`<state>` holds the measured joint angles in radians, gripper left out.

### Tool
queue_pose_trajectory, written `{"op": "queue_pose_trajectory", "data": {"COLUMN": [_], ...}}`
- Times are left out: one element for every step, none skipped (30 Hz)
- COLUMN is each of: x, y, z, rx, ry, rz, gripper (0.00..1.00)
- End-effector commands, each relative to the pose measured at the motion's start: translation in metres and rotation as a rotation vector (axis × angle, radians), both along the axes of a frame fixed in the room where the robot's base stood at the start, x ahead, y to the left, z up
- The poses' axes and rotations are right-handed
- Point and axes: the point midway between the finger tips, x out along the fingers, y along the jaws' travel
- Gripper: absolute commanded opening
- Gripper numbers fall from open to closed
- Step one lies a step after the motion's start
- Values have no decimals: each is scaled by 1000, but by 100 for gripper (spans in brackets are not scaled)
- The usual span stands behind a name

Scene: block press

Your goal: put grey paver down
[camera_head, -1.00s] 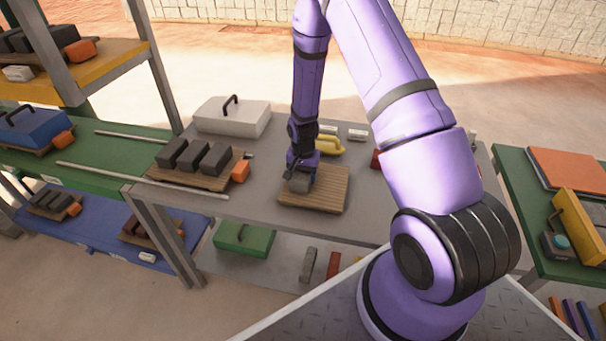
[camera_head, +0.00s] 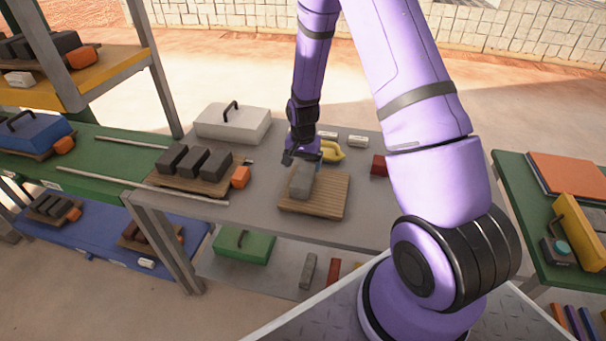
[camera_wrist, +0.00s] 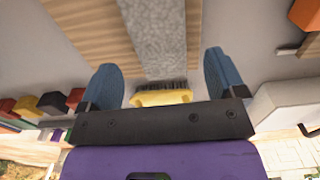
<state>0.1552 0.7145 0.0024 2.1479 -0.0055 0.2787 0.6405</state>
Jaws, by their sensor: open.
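The grey paver (camera_head: 301,181) lies on the slatted wooden board (camera_head: 325,197) on the grey table, towards the board's left side. In the wrist view the paver (camera_wrist: 155,35) reaches in from the top between my fingers, beyond their tips, with the board (camera_wrist: 90,22) beside it. My gripper (camera_head: 297,158) is open and empty, just behind and above the paver. In the wrist view its two blue fingers (camera_wrist: 160,80) stand wide apart, with no contact on the paver.
To the left is a board with dark blocks (camera_head: 193,164) and an orange block (camera_head: 240,177). A white case (camera_head: 232,122) stands at the back left. A red block (camera_head: 379,164) is to the right. The table's front right is clear.

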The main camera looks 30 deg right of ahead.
Motion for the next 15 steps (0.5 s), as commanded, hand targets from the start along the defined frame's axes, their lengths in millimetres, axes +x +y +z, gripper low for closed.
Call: {"op": "queue_pose_trajectory", "data": {"x": [0,0,0,0,0,0,0,0,0,0,0,0,0,0,0], "y": [0,0,0,0,0,0,0,0,0,0,0,0,1,1,2], "z": [10,14,20,25,28,33,36,39,41,43,44,47,50,54,60], "rx": [-1,-1,0,0,0,0,-1,0,0,0,0,0,-1,-1,-1], "ry": [-4,-2,-3,-3,-1,-1,-2,-1,0,0,0,-1,-4,-6,-11], "rz": [0,0,0,0,0,0,0,0,0,0,0,2,4,8,15], "gripper": [89,89,89,89,89,89,89,89,89,89,89,89,89,89,89]}}
